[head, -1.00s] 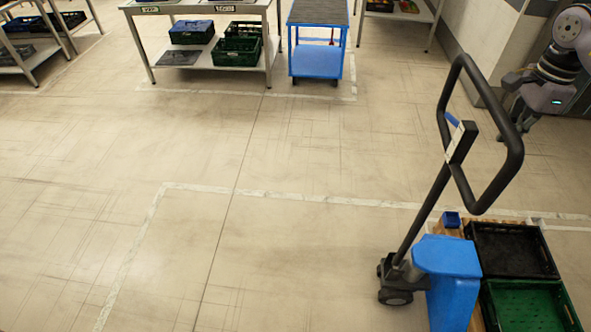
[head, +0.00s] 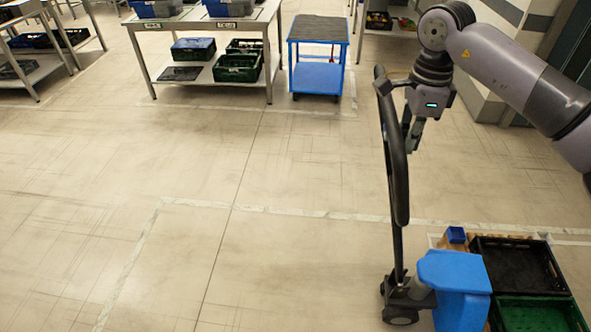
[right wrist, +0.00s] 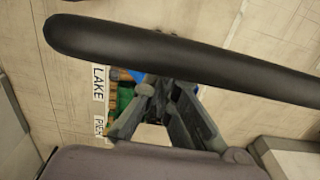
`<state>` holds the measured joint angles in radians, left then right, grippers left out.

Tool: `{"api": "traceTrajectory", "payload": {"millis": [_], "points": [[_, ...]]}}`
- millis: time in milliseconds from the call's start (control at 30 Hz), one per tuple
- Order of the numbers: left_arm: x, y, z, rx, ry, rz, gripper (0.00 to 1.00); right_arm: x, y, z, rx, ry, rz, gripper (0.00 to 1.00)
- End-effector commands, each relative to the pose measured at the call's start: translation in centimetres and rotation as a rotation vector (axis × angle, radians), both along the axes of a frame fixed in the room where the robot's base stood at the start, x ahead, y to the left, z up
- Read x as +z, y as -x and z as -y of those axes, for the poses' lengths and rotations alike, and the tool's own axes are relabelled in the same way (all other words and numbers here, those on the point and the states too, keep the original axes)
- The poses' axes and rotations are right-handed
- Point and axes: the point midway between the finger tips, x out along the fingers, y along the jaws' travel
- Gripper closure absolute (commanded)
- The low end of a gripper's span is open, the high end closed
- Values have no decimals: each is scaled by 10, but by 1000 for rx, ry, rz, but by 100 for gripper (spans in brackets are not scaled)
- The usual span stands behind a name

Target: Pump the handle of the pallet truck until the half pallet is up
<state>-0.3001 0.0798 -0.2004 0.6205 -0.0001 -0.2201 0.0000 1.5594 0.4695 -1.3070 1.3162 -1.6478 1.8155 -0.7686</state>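The pallet truck's black handle (head: 397,175) stands nearly upright, its loop seen almost edge-on in the head view. Its lower end meets the wheeled base (head: 402,303) beside the blue truck body (head: 455,272). The half pallet (head: 452,243) lies behind the body, mostly hidden under crates. My right gripper (head: 412,142) points down close to the right of the loop's upper part. In the right wrist view a black handle bar (right wrist: 190,58) crosses in front of the fingertips (right wrist: 158,88); whether they touch it or are closed is unclear. My left gripper is not in view.
A black crate (head: 515,240) and a green crate (head: 540,301) sit at the lower right, with a small blue box (head: 457,235) nearby. A blue cart (head: 317,78) and a table with crates (head: 160,29) stand at the back. The floor at left is clear.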

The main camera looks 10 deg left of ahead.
Motion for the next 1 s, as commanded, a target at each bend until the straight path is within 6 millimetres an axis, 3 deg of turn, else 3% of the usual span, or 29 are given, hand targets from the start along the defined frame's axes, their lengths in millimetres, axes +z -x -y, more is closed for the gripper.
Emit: {"api": "traceTrajectory", "payload": {"millis": [33, 300, 1000], "points": [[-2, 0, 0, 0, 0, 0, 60, -7, 2, -16, 13, -3, -5, 100], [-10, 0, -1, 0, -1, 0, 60, -26, 4, -72, 10, -2, -5, 100], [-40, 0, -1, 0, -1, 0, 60, -90, 9, -205, 8, -4, -5, 100]]}}
